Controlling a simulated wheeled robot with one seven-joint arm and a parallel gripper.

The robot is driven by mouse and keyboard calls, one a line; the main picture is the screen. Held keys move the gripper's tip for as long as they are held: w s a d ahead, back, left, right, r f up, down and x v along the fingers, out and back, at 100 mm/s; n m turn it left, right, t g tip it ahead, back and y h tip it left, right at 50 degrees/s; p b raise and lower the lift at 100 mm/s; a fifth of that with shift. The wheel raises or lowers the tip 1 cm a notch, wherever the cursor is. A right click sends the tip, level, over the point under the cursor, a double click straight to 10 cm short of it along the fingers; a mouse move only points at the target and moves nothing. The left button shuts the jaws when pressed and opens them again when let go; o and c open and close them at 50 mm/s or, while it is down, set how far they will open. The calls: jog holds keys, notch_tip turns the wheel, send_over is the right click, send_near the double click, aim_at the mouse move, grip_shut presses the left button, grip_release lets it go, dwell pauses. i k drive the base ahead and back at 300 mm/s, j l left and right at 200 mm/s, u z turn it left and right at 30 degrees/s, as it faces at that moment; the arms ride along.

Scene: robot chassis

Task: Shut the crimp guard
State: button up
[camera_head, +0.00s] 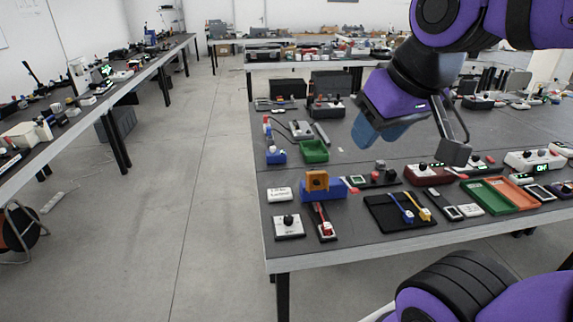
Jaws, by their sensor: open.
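A small fixture with a blue base (322,194) and an upright orange part (317,180) stands near the front left of the dark workbench. The orange part has a dark opening and looks most like the crimp guard, but I cannot be sure. It appears raised above the blue base. My gripper (383,132) is above the bench, up and to the right of the fixture, apart from it. It is open, with blue finger parts pointing down, and seems empty. My purple and black arm comes in from the top right.
A dark tray (399,211) with blue and yellow tools lies right of the fixture. A red switch on a plate (325,222) and a black-knob box (289,226) lie in front. Green (486,196) and orange (512,193) trays lie farther right. A green bin (314,151) stands behind.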

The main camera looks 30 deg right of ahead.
aim_at(315, 181)
jog(key=u, duration=1.35)
jog(key=i+j+u, duration=0.2)
jog(key=i+u, duration=0.15)
jog(key=i, duration=0.25)
jog(key=i+u, duration=0.3)
jog(key=i, duration=0.3)
jog(key=i+z, duration=0.35)
jog(key=i+j+z, duration=0.15)
jog(key=i+z, duration=0.25)
jog(key=i+l+z, duration=0.15)
jog(key=i+z, duration=0.15)
jog(key=z, duration=0.2)
jog(key=i+z, duration=0.3)
jog(key=z, duration=0.2)
jog(key=i+z, duration=0.3)
jog(key=z, duration=0.2)
jog(key=i+z, duration=0.1)
jog(key=i, duration=1.4)
jog(key=i+z, duration=0.4)
jog(key=i+j+z, duration=0.3)
jog(key=i+z, duration=0.15)
jog(key=z, duration=2.85)
